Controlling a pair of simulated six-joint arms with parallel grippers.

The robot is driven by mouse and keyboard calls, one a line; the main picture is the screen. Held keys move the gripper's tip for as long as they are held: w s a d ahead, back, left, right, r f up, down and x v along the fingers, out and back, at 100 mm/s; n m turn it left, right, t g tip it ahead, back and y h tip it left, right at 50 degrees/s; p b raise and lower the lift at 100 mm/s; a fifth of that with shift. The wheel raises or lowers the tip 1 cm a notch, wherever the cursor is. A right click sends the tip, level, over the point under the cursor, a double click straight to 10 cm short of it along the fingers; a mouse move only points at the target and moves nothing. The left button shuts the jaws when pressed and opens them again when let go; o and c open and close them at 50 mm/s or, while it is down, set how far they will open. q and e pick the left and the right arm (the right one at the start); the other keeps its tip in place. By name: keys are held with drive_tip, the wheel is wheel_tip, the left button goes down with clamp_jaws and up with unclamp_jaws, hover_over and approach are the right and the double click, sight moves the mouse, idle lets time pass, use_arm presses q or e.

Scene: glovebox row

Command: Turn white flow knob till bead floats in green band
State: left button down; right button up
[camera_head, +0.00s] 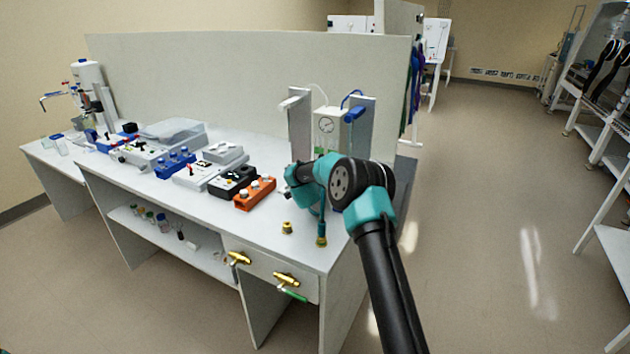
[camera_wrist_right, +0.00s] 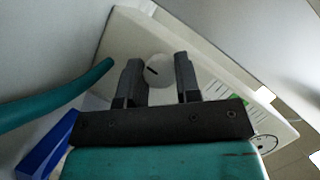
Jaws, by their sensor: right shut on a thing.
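The white flow knob (camera_wrist_right: 158,71) with a dark pointer line sits between the two dark fingers of my right gripper (camera_wrist_right: 157,60) in the right wrist view. The fingers are shut on it, one on each side. The knob is on a cream panel (camera_wrist_right: 125,35). A scale with green marks (camera_wrist_right: 213,88) shows right of the fingers, partly hidden; I cannot make out the bead. In the head view, the cream flow unit (camera_head: 326,127) stands at the bench's right end, its lower part behind my right arm. My left gripper is not in view.
A round gauge (camera_wrist_right: 265,143) is on the panel. A teal hose (camera_wrist_right: 60,97) runs close by at left. An orange box (camera_head: 255,193), a black box (camera_head: 233,181) and brass fittings (camera_head: 287,228) are on the bench. Bare bench top lies in front of the boxes.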

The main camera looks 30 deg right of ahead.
drive_tip(key=shift+w+n+g+h, duration=0.1)
drive_tip(key=shift+n+g+h, duration=0.4)
drive_tip(key=shift+n+g, duration=1.2)
drive_tip(key=shift+n+t, duration=0.3)
drive_tip(key=shift+n, duration=0.1)
drive_tip(key=o, duration=0.9)
drive_tip(key=shift+a+r, duration=0.1)
drive_tip(key=v, duration=1.7)
